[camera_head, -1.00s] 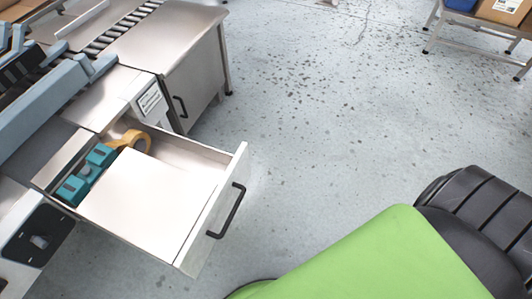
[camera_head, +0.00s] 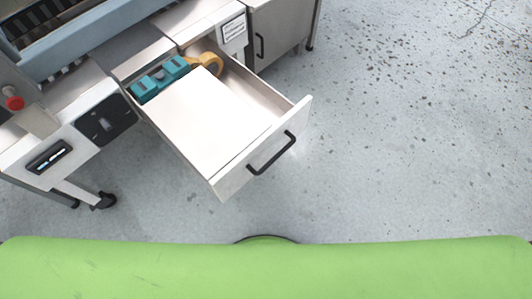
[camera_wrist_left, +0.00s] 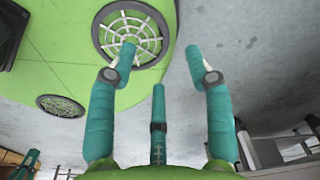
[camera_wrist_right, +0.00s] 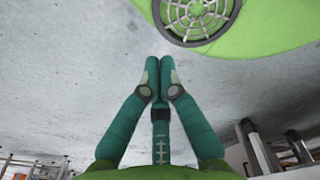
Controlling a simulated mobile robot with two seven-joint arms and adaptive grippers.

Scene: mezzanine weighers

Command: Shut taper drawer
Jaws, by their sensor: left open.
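The taper drawer (camera_head: 262,140) stands pulled well out from the grey weigher bench in the head view. It has a white front with a black bar handle (camera_head: 272,152). Inside lie a white flat panel or box, a teal tape dispenser (camera_head: 160,80) and a tan tape roll (camera_head: 211,64). Neither gripper shows in the head view, so both are away from the drawer front. In the left wrist view my left gripper (camera_wrist_left: 152,68) is open and empty, its fingers apart. In the right wrist view my right gripper (camera_wrist_right: 160,70) is shut with fingertips together, holding nothing.
A cabinet with a black handle (camera_head: 259,46) stands beyond the drawer at the top. A machine with a red button (camera_head: 14,103) and a castor leg (camera_head: 104,201) is at the left. The speckled floor (camera_head: 410,130) right of the drawer is clear.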

